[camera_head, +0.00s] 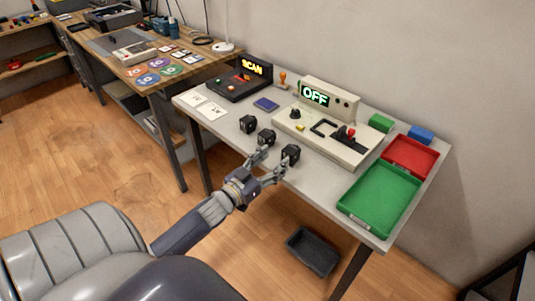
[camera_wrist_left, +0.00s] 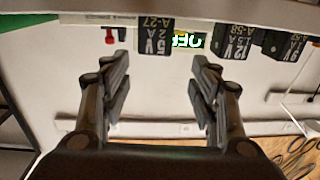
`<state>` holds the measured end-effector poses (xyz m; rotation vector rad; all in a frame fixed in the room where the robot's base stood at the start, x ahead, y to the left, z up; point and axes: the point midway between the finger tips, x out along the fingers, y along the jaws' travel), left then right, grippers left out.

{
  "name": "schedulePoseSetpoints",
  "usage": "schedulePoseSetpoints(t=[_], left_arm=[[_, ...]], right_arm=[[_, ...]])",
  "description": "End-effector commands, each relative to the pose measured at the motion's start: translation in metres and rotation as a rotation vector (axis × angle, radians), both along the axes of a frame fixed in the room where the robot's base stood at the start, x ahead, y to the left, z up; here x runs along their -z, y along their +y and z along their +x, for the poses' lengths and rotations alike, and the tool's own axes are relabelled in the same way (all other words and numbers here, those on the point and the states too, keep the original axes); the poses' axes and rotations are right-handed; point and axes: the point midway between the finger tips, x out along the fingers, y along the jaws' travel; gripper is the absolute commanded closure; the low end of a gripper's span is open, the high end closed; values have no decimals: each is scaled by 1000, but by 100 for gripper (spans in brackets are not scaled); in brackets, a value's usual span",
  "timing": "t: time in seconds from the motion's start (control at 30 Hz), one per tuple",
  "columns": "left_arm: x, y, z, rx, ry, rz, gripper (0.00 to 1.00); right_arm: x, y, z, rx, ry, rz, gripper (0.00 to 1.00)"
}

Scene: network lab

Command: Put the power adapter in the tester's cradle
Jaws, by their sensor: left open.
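Three black power adapters stand in a row at the table's front edge: a right one (camera_head: 290,153), a middle one (camera_head: 266,137) and a left one (camera_head: 248,124). In the left wrist view, upside down, one adapter reads 5V 2A A-27 (camera_wrist_left: 155,38) and another reads 12V A-58 (camera_wrist_left: 233,42). My left gripper (camera_head: 268,167) is open and empty in front of the right and middle adapters. Its fingers (camera_wrist_left: 161,75) point toward the 5V adapter, apart from it. The beige tester (camera_head: 356,155) shows OFF, with a black-framed cradle (camera_head: 320,126) on its top. My right gripper is not seen.
A green tray (camera_head: 379,201) and a red tray (camera_head: 411,157) lie at the table's right end, with green (camera_head: 380,123) and blue (camera_head: 421,134) blocks behind. A SCAN device (camera_head: 240,83) stands at the back left. A dark bin (camera_head: 313,251) is on the floor.

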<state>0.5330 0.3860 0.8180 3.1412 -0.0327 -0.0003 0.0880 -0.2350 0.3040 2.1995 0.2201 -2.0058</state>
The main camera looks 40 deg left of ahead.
Motion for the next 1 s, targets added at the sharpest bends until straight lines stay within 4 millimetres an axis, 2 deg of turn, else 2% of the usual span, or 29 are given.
schedulePoseSetpoints(t=[0.13,0.43,0.5,0.57,0.67,0.77,0.8,0.87,0.9,0.97,1.0], left_arm=[[0,0,-14,0,0,0,44],[0,1,-19,-1,1,0,44],[10,2,-20,-8,19,-2,44],[30,4,-22,-22,57,-3,44],[87,7,-33,-56,167,-2,44],[168,4,-57,-92,332,5,44],[204,0,-72,-101,410,10,44],[258,-10,-100,-109,533,19,44],[292,-18,-121,-109,616,28,44],[340,-33,-157,-100,739,43,44],[370,-45,-183,-89,821,54,44]], right_arm=[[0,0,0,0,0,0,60],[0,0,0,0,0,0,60],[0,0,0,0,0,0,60],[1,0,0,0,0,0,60],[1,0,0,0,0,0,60],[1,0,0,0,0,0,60],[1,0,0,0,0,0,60],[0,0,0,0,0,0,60],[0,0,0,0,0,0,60],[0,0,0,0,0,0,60],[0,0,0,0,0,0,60]])
